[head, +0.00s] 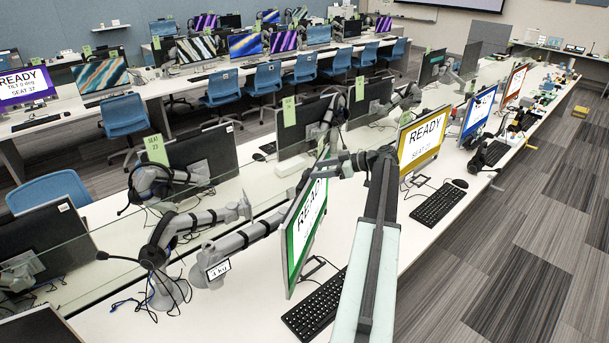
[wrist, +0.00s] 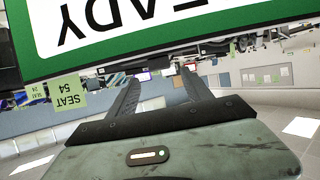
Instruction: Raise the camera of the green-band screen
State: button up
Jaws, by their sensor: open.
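The green-band screen (head: 305,222) stands on an arm mount at the near end of the white bench, seen at a steep angle, with READY on its white face. In the wrist view it appears upside down, and its green band (wrist: 230,52) crosses the top of the picture. My gripper (head: 336,166) is at the screen's top edge. In the wrist view its two dark fingers (wrist: 158,76) are apart, tips close to that edge. A small dark piece between the tips may be the screen's camera; I cannot tell whether it is lowered or touched.
A keyboard (head: 314,306) lies in front of the screen. A yellow-band screen (head: 422,140) and a blue-band screen (head: 478,112) stand farther along. A clear divider and headsets on stands (head: 152,254) are to the left. The carpet aisle (head: 530,240) at right is free.

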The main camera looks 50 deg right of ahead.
aim_at(305, 172)
jog(key=b+x, duration=0.2)
jog(key=x, duration=0.4)
jog(key=shift+w+a+f, duration=0.1)
jog(key=shift+w+f, duration=0.15)
jog(key=shift+r, duration=0.1)
grip_shut()
dwell(0.9)
